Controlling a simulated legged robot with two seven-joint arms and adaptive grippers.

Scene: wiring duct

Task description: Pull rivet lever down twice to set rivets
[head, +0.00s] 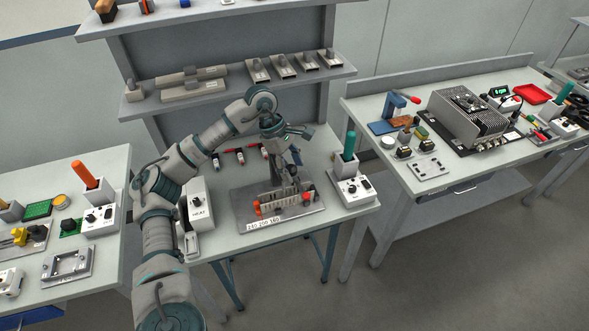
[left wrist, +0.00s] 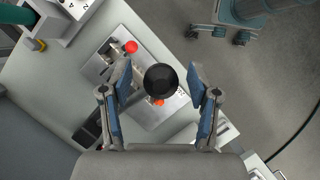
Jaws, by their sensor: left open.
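A grey base plate (head: 239,208) with a number label on its front edge lies on the middle bench. On it sits a fixture with a ribbed pale piece (head: 285,203) and orange-red ends. My left gripper (head: 293,172) points down over this fixture, open. In the left wrist view, a round black knob (left wrist: 161,80), apparently the rivet lever's end, appears between the spread blue-padded fingers (left wrist: 160,105). No finger visibly closes on it. Orange-red parts (left wrist: 131,47) show beyond the knob. The lever's shaft is hidden below the knob. My right gripper is not in view.
A white HEAT box (head: 198,204) stands left of the plate. A white unit with a green-handled tool (head: 350,147) stands to the right. Red-tipped tools (head: 240,156) lie behind. A shelf (head: 245,83) with metal parts rises at the back.

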